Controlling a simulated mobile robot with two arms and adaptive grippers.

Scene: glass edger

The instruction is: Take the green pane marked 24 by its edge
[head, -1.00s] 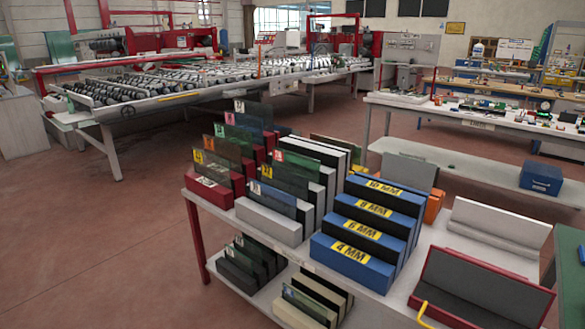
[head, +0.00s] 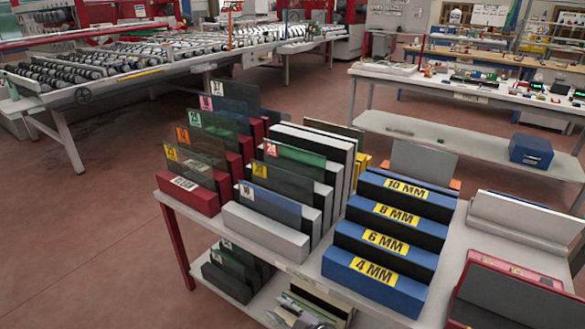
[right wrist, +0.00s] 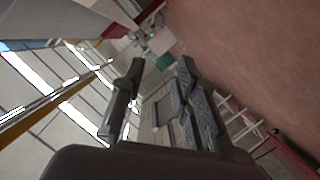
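The pane marked 24 (head: 300,155) stands upright in a white slotted rack (head: 268,229) in the head view. It is dark green, with a red label at its upper left corner. No gripper shows in the head view. In the right wrist view my right gripper (right wrist: 162,66) has its two dark fingers apart with nothing between them, away from the panes. My left gripper is in neither view.
A red rack (head: 189,194) with several labelled panes stands left of the white one. Blue blocks marked 4 to 10 MM (head: 372,283) stand close on its right. All are on a table (head: 308,268) with a lower shelf of more panes. Open floor (head: 80,245) lies left.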

